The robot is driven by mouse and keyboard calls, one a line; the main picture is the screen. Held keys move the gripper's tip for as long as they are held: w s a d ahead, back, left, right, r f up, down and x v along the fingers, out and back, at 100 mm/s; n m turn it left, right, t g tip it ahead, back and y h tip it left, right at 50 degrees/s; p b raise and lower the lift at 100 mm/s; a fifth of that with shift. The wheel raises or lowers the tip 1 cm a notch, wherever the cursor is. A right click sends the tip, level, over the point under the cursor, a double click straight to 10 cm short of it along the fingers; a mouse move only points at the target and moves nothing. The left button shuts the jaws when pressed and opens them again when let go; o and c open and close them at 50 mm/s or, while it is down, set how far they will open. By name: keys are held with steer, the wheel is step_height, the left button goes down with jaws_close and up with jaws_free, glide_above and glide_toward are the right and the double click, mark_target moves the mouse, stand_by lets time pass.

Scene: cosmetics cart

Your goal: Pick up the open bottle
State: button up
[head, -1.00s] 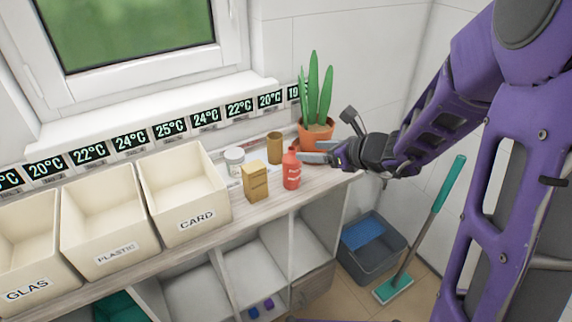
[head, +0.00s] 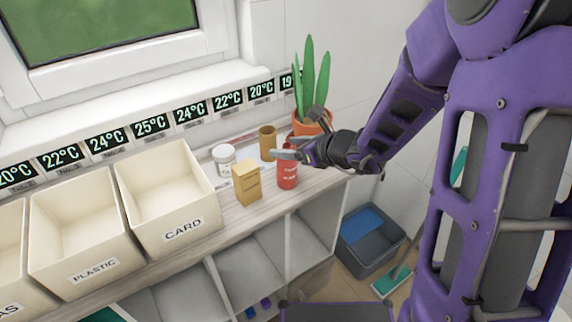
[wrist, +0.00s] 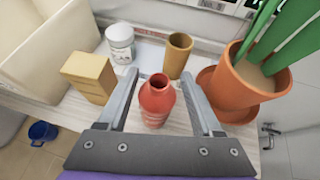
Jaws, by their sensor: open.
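The open bottle (head: 288,172) is red with a narrow uncapped neck and stands upright on the wooden shelf top. In the wrist view the bottle (wrist: 157,101) shows its dark open mouth. My gripper (wrist: 163,82) is open, with one finger on each side of the bottle. I see no clear contact between fingers and bottle. In the head view my gripper (head: 284,149) is at the bottle's upper part and hides some of its neck.
A tan box (head: 247,184), a white jar (head: 224,157) and a brown cup (head: 267,142) stand left of and behind the bottle. A potted plant (wrist: 248,80) is close to the right finger. Cream bins (head: 168,200) stand further left.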

steer(key=shift+w+a+f, duration=0.1)
steer(key=shift+a, duration=0.05)
steer(key=c, duration=1)
jaws_close()
steer(key=shift+s+f, duration=0.15)
steer(key=shift+s, duration=0.05)
